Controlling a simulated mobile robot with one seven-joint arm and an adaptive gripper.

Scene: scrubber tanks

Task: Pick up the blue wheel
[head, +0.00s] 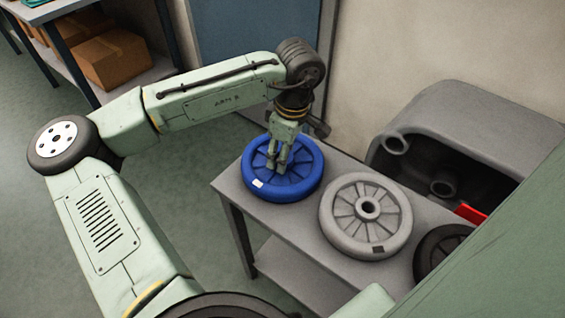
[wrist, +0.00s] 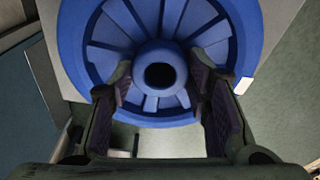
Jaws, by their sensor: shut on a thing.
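The blue wheel (head: 300,186) is at the left end of the grey table, with a small white label on its rim. My gripper (head: 277,165) reaches down over its middle in the head view. In the wrist view the blue wheel (wrist: 210,25) fills the upper part, its spokes and dark hub hole facing me. The two fingers of my gripper (wrist: 165,100) stand on either side of the hub and are shut on the wheel. I cannot tell whether the wheel rests on the table or is slightly lifted.
A grey wheel (head: 340,225) lies close to the right on the table (head: 290,220), with a dark wheel (head: 432,250) beyond it. A grey tank (head: 480,120) stands behind. Shelves with cardboard boxes (head: 115,60) are at the back left. Floor is open left of the table.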

